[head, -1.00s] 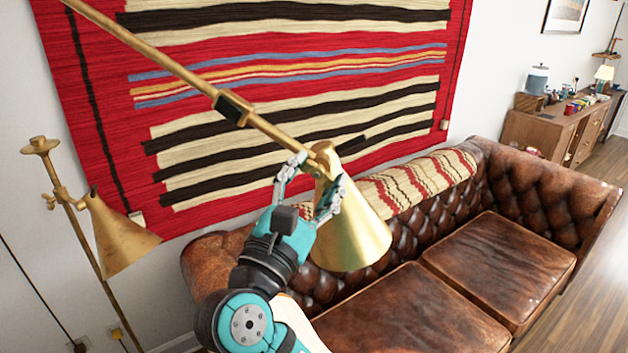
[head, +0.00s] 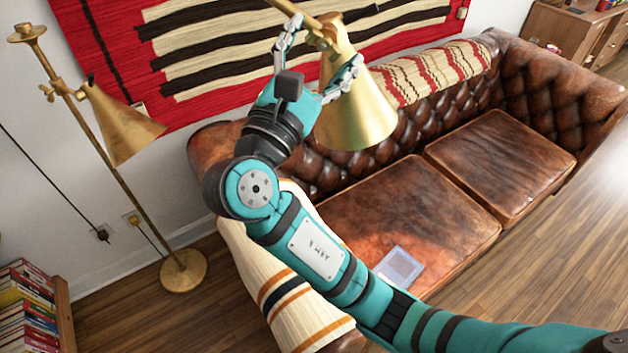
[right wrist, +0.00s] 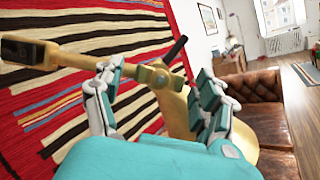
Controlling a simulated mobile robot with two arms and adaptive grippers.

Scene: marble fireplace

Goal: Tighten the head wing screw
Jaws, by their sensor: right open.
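The brass lamp head (head: 356,112) is a cone hanging at the end of a brass boom (head: 281,6). The right wrist view shows the head's joint (right wrist: 158,76) with a dark lever-like piece (right wrist: 177,50) sticking out above it. I cannot tell whether that piece is the wing screw. My right gripper (head: 322,45) is open, with one finger on each side of the joint; its fingers also show in the right wrist view (right wrist: 157,78). I cannot tell whether either finger touches the brass. My left gripper is out of view.
A second brass floor lamp (head: 121,128) stands at the left. A brown leather sofa (head: 410,215) lies below the lamp head, with a striped rug (head: 215,50) on the wall behind. Books (head: 27,305) stand at lower left. Wooden floor at the right is clear.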

